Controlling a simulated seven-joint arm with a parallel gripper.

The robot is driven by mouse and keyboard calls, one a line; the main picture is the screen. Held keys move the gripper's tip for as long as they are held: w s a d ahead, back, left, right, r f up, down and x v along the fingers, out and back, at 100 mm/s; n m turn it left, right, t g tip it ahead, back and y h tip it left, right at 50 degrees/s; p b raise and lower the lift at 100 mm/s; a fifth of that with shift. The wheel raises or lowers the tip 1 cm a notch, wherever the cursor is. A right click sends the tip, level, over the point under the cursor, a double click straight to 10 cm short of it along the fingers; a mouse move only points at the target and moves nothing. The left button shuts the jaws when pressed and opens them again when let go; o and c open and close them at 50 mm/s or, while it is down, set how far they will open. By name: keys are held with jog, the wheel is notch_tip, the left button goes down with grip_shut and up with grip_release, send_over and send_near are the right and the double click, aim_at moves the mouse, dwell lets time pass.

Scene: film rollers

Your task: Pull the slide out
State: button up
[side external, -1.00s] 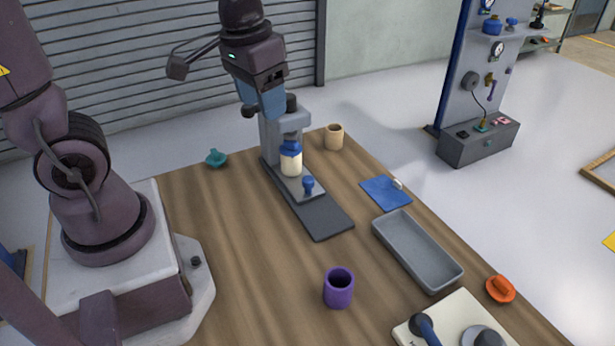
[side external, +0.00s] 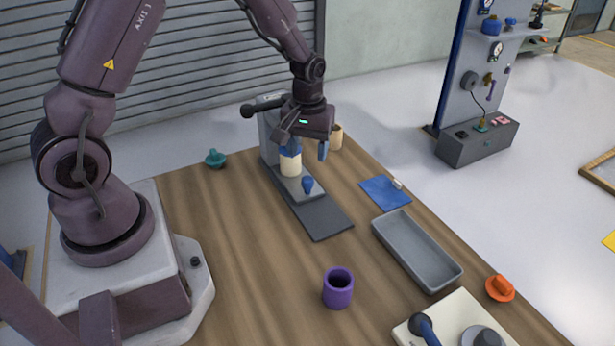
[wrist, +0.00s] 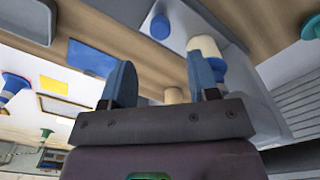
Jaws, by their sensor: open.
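The slide (side external: 292,189) is a light grey plate on a dark grey base (side external: 323,219), with a blue knob (side external: 308,185) standing up near its front end. A cream cylinder (side external: 290,167) with a blue top stands behind the knob, under the grey press column (side external: 268,130). My gripper (side external: 307,149) is open, with two blue fingers, above and behind the knob near the cylinder. In the wrist view the knob (wrist: 160,27) lies beyond the fingertips, apart from them. The cylinder (wrist: 203,45) shows partly hidden behind one finger.
A tan cup (side external: 337,137) stands close behind and right of my gripper. A blue cloth (side external: 384,193), grey tray (side external: 415,258) and purple cup (side external: 338,288) are farther right and forward. The table in front of the base is clear.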

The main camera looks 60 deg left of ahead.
aim_at(308, 178)
notch_tip(308, 178, down, 8)
jog(key=shift+c, duration=0.5)
grip_shut()
jog(key=d, duration=1)
jog(key=shift+d+r, duration=0.1)
jog(key=shift+d, duration=0.25)
